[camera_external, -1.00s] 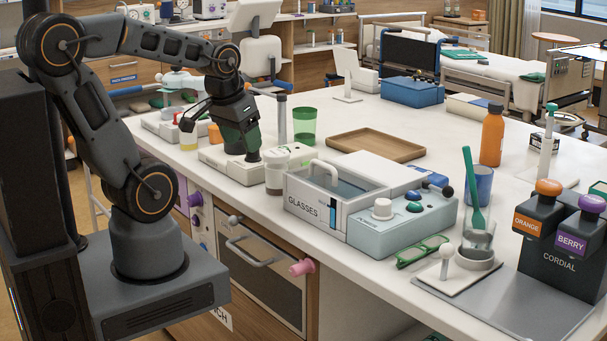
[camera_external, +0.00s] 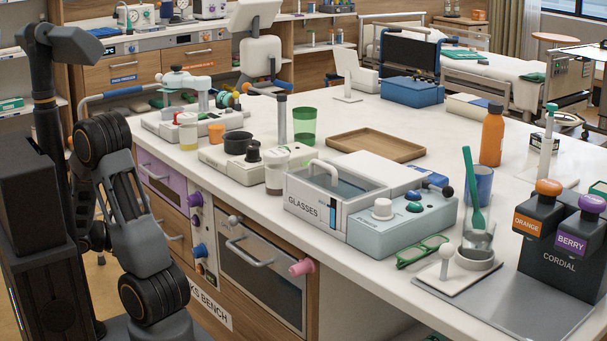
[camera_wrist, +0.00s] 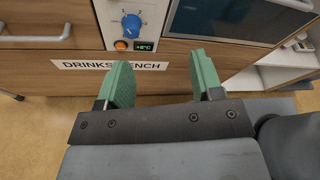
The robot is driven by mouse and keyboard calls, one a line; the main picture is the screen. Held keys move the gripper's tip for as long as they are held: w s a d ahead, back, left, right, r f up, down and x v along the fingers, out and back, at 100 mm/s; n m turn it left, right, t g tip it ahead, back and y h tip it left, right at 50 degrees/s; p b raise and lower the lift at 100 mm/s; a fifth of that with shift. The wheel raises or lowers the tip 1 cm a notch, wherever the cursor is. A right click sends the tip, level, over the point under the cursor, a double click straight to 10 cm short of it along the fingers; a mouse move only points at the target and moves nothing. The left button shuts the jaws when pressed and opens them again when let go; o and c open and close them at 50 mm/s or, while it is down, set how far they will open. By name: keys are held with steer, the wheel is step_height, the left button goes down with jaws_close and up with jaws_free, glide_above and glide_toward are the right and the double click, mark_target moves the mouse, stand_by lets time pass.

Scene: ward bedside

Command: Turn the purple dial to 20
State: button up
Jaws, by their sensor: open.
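A purple knob (camera_external: 195,200) sticks out of the bench front beside a purple drawer face, with a second purple knob (camera_external: 194,223) just below it. I cannot tell which is the dial, and no scale or setting on them is readable. Neither shows in the wrist view. My gripper (camera_wrist: 163,82) is open and empty, its two green fingers apart, pointing at the bench front below the blue dial. In the external view my gripper is hidden behind my folded arm.
A blue dial (camera_wrist: 131,23) with a scale, an orange button (camera_wrist: 120,45) and a small display are on the panel above the "DRINKS BENCH" label (camera_wrist: 108,65). An oven handle (camera_external: 248,252) and a pink knob (camera_external: 302,267) project farther right.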

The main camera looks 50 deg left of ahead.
mark_target(189, 202)
step_height(189, 202, up, 5)
steer(key=w+a+n+t+y, duration=0.1)
steer(key=a+n+t+y, duration=0.15)
steer(key=n, duration=0.35)
steer(key=shift+t+h, duration=0.25)
steer(key=shift+t, duration=0.2)
steer(key=w+b, duration=0.2)
steer(key=w, duration=1.1)
steer(key=shift+w, duration=0.35)
steer(key=c, duration=0.9)
